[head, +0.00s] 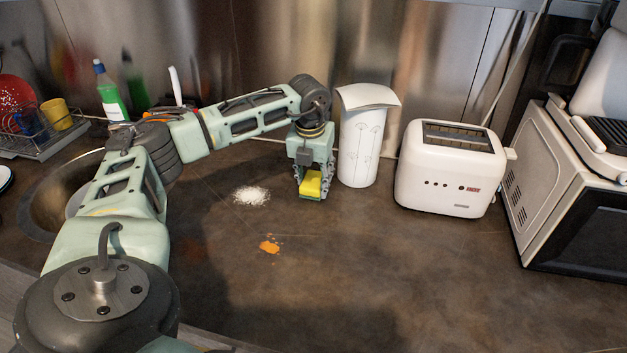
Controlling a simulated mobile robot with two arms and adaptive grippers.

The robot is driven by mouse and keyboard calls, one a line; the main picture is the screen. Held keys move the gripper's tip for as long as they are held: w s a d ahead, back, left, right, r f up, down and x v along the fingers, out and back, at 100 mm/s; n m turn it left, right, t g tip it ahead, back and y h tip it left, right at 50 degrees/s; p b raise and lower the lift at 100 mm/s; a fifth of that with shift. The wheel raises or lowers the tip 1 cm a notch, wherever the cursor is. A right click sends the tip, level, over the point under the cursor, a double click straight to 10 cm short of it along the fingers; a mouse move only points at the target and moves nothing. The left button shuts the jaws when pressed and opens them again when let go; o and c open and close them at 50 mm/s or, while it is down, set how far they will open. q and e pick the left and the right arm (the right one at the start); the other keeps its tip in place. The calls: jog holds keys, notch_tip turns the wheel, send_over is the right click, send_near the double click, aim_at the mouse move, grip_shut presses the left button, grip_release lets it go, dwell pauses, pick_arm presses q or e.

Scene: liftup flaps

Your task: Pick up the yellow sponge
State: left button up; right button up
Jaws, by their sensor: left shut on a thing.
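The yellow sponge (311,185), with a darker green layer, is between the fingers of my left gripper (312,190) in the head view. The gripper points down and is shut on the sponge. It is just left of the white paper roll, at or slightly above the dark counter (350,270); I cannot tell if the sponge touches the counter. The fingers hide the sponge's sides. My right gripper is not in view.
A paper roll (360,145), a white toaster (450,170) and a microwave (560,190) stand to the right. White powder (251,195) and an orange spill (269,246) lie on the counter. A sink (45,205), green bottle (110,95) and dish rack (40,140) are left. The front counter is clear.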

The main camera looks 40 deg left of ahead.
aim_at(315, 180)
pick_arm(q)
jog(key=shift+r, duration=0.5)
jog(key=r, duration=0.2)
jog(key=r+b, duration=0.1)
jog(key=shift+s+d+r, duration=0.2)
jog(key=shift+s+d, duration=0.05)
jog(key=shift+d, duration=0.1)
jog(key=s+d+r+b, duration=0.1)
jog(key=s+d+r, duration=0.5)
jog(key=s+d, duration=0.1)
jog(key=shift+s+d+r, duration=0.15)
jog(key=shift+s+r, duration=0.2)
jog(key=shift+s, duration=0.15)
